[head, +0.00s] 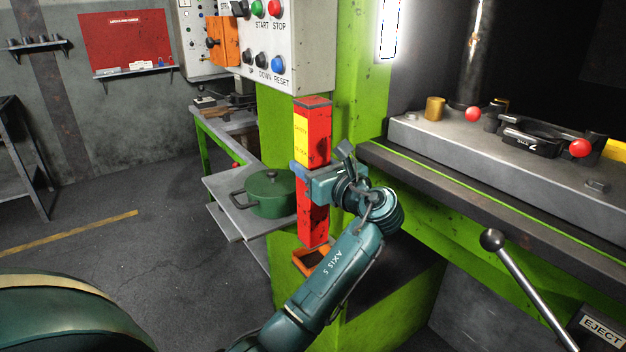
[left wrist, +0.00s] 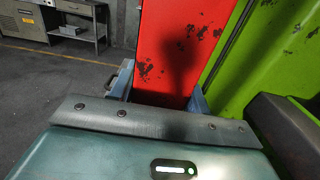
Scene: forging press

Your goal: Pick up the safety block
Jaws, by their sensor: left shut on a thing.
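The safety block is a tall red post (head: 313,215) with a yellow label on its upper part. It stands upright against the green press column in the head view, above a small orange holder (head: 314,262). My left gripper (head: 306,172) is shut around the block at about mid-height, just under the label. In the left wrist view the block's scuffed red face (left wrist: 172,50) fills the upper middle, between the gripper's fingers (left wrist: 160,90). Whether the block's lower end touches the holder is hard to tell. My right gripper is not in view.
A control box (head: 290,45) with buttons hangs just above the block. A green pot (head: 270,194) stands on a grey shelf (head: 228,203) left of it. The press bed (head: 480,150) and a ball-ended lever (head: 520,275) are to the right. Open floor lies left.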

